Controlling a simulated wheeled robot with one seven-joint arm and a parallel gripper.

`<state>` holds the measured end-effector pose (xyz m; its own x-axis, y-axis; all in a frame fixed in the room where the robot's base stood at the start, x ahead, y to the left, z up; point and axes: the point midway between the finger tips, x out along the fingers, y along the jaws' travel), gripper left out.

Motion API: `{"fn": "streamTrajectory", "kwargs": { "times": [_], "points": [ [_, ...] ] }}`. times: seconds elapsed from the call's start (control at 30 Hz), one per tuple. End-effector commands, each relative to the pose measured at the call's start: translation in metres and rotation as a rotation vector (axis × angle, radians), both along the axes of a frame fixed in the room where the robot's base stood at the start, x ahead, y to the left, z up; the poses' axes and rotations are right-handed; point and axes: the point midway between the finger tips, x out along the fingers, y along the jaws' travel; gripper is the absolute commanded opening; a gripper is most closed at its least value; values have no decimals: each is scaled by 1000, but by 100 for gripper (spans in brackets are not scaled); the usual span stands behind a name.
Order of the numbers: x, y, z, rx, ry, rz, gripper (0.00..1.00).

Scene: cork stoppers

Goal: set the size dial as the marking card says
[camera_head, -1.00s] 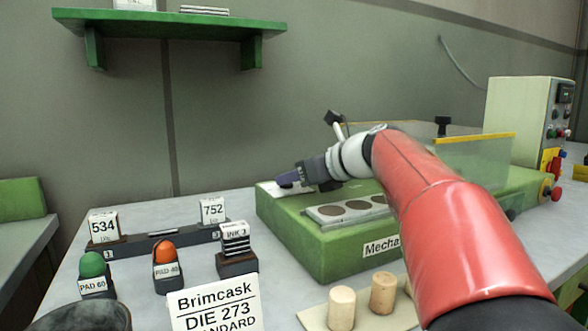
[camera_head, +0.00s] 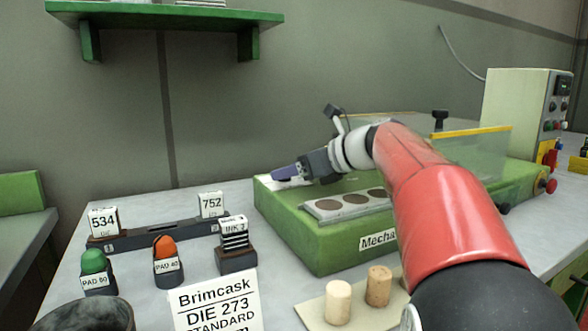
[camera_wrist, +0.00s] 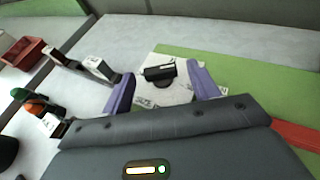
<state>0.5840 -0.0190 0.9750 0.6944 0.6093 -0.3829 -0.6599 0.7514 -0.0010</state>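The size dial is a black knob (camera_wrist: 163,74) on a white marked plate (camera_wrist: 182,94) on the green machine (camera_head: 330,235). My gripper (camera_wrist: 161,88) has two purple fingers, spread apart on either side of the dial in the wrist view, with gaps to the knob. I cannot tell its height above the plate. In the head view my gripper (camera_head: 282,173) is over the machine's left end and the knob is hidden. The marking card (camera_head: 214,306), at the front, reads "Brimcask", "DIE 273", "STANDARD"; its lower part is cut off.
A tray with round dark recesses (camera_head: 348,203) lies on the machine.

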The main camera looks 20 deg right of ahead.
Motion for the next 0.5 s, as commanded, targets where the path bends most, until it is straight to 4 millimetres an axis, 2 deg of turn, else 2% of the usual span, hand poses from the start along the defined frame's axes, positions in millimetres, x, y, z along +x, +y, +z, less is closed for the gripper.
{"fn": "streamTrajectory", "kwargs": {
  "times": [0.27, 0.5],
  "points": [
    [-3, -3, 2, 0, 0, -1, 60],
    [-30, -27, 17, 0, -2, -3, 60]
  ]
}}
